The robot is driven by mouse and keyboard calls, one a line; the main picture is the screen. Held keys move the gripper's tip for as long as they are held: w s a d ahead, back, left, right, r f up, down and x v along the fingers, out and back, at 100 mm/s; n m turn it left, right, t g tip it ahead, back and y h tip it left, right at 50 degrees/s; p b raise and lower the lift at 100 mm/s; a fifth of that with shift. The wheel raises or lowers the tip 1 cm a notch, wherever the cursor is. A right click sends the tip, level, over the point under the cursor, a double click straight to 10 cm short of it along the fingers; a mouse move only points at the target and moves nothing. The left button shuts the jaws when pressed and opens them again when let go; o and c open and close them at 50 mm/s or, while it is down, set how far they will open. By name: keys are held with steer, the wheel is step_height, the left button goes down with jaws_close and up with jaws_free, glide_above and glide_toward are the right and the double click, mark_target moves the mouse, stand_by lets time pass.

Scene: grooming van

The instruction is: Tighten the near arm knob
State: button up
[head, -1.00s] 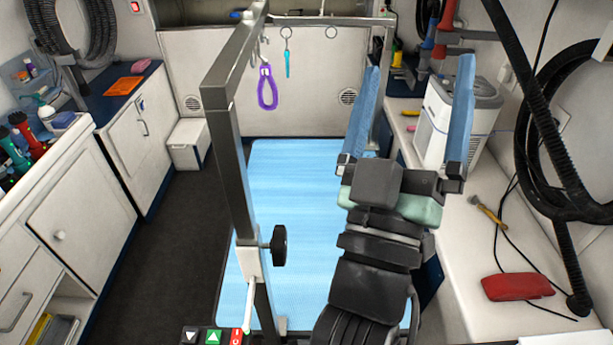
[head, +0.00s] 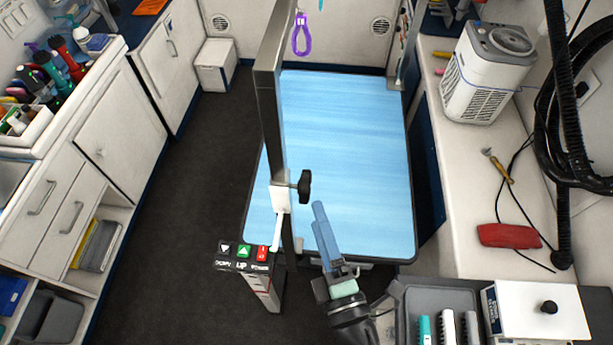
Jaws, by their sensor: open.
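The near arm knob (head: 304,186) is a black knob on a short stem. It sticks out to the right from a white clamp block (head: 280,197) on the near upright grey post (head: 270,130) of the grooming arm. My gripper (head: 322,228) is below and to the right of the knob, with its blue fingers pointing up and away. It is open and apart from the knob, with nothing seen between the fingers. The fingers overlap in this view, so the gap between them is hard to see.
The blue table (head: 345,150) is bare behind the post. A control box (head: 245,254) with buttons stands below the clamp. A grey tray (head: 410,292) with brushes and a white box (head: 538,315) are at the front right. A purple loop (head: 301,35) hangs at the back.

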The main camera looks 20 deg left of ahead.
mark_target(307, 185)
steer(key=p+x, duration=0.2)
steer(key=x, duration=0.6)
steer(key=shift+w+a, duration=0.1)
steer(key=shift+w, duration=0.1)
steer(key=shift+r+p, duration=0.15)
steer(key=shift+p, duration=0.2)
steer(key=c, duration=1.2)
